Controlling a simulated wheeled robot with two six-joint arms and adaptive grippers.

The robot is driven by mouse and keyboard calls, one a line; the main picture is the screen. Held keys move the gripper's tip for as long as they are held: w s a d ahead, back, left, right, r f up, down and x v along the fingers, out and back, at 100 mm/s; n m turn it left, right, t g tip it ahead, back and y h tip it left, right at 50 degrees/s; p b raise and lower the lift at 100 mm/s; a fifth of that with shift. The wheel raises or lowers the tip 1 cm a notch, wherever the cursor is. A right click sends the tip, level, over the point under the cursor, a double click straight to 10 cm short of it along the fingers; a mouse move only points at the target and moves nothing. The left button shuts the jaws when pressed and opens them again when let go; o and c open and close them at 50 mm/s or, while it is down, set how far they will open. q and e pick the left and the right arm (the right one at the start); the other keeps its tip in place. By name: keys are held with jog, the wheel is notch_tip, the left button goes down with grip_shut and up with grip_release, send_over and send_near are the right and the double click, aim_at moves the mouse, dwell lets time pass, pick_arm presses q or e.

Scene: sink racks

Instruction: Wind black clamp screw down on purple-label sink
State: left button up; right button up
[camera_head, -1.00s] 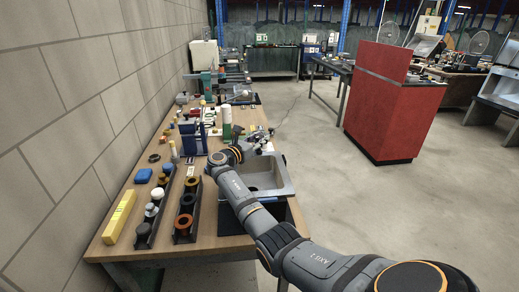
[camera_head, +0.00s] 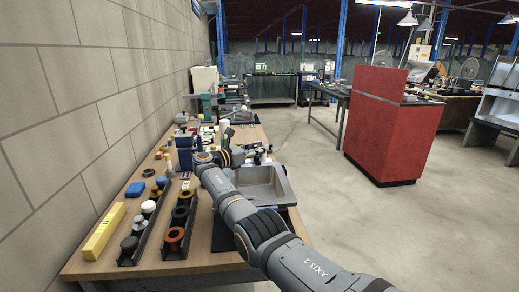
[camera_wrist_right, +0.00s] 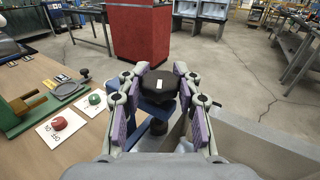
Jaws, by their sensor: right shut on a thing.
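The grey metal sink (camera_head: 262,182) sits in the bench at its right edge; a light grey wall, likely the sink's, shows at the lower right of the right wrist view. My right gripper (camera_wrist_right: 160,76) has its purple-padded fingers closed on both sides of the black clamp screw's round knob (camera_wrist_right: 159,88). A small white mark is on top of the knob. A blue part and a dark shaft show below it. In the head view my right gripper is small, by the sink's far edge. I cannot make out a purple label. My left gripper is out of view.
Black racks hold round parts: the left rack (camera_head: 133,258) and the right rack (camera_head: 164,253). A yellow bar (camera_head: 104,231) lies beside them along the wall side. Red (camera_wrist_right: 60,123) and green (camera_wrist_right: 94,99) pieces lie on cards left of my gripper. The floor at right is open.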

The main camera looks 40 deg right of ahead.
jog(key=shift+w+r, duration=0.15)
jog(key=shift+r, duration=0.2)
dwell(0.4)
jog(key=o, duration=1.2)
jog(key=shift+w+a+f, duration=0.2)
jog(key=shift+w+f, duration=0.05)
jog(key=shift+s, duration=0.15)
jog(key=a, duration=1.2)
